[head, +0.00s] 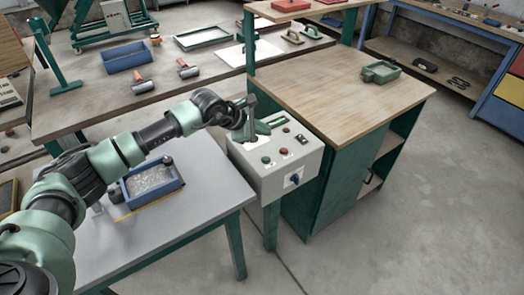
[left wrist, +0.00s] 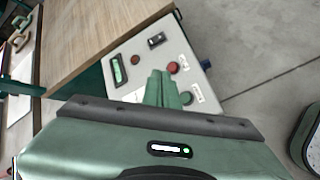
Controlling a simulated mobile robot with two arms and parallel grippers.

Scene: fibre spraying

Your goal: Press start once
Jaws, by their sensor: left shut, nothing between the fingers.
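A light grey control box (head: 273,178) stands on a green post between the grey table and the wooden-topped bench. Its sloped top has a green button (head: 266,160), a red button (head: 274,147) and a dark switch; the left wrist view shows the green button (left wrist: 186,97) and a red button (left wrist: 173,67). The labels are too small to read. My left gripper (head: 263,128) is shut and empty over the box's upper part. In the left wrist view its green fingers (left wrist: 161,82) appear just left of the green button; contact cannot be told. My right gripper is out of view.
A blue knob (head: 295,180) sticks out of the box's front. A blue tray (head: 152,184) with pale material lies on the grey table (head: 200,212) under my left arm. The wooden-topped bench (head: 335,90) adjoins the box on the right. Open floor lies in front.

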